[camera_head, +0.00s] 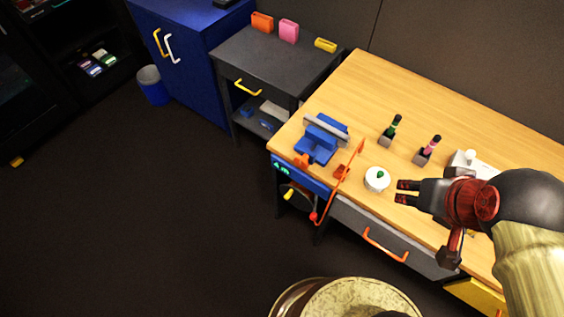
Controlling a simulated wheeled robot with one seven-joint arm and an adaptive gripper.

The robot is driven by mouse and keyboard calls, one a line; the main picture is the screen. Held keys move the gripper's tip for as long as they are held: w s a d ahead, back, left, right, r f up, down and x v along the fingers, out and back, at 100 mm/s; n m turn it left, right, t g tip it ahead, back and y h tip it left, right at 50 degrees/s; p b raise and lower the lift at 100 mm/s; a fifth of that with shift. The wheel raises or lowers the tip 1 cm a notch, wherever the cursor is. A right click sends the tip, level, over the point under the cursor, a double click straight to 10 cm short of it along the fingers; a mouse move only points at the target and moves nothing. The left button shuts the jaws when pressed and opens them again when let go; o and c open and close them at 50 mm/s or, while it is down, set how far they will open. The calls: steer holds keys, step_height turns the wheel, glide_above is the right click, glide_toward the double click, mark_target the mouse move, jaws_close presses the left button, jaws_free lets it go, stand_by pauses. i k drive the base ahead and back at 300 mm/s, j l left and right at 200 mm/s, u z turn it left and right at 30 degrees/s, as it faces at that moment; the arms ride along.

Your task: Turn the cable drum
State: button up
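My gripper (402,191) is over the wooden workbench, pointing left, with its two dark fingers apart and nothing seen between them. No thing is plainly recognisable as a cable drum. A round part with a yellow handle (289,194) and a red ball knob (313,217) is under the bench's left front corner; it is small, dark and partly hidden. My arm hides part of the bench's right side.
A blue vise (322,138) and an orange lever (350,166) stand at the bench's left end. Two small holders (389,138) (422,156) with dark-handled tools stand behind the white piece. An orange drawer handle (385,246) juts from the front. Floor at left is clear.

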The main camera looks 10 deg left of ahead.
mark_target(300, 196)
steer(key=k+j+u, duration=0.1)
steer(key=j, duration=0.3)
steer(key=k+j, duration=0.15)
steer(key=j, duration=0.25)
steer(key=k+j+u, duration=0.15)
steer(key=j, duration=0.3)
steer(key=i, duration=0.05)
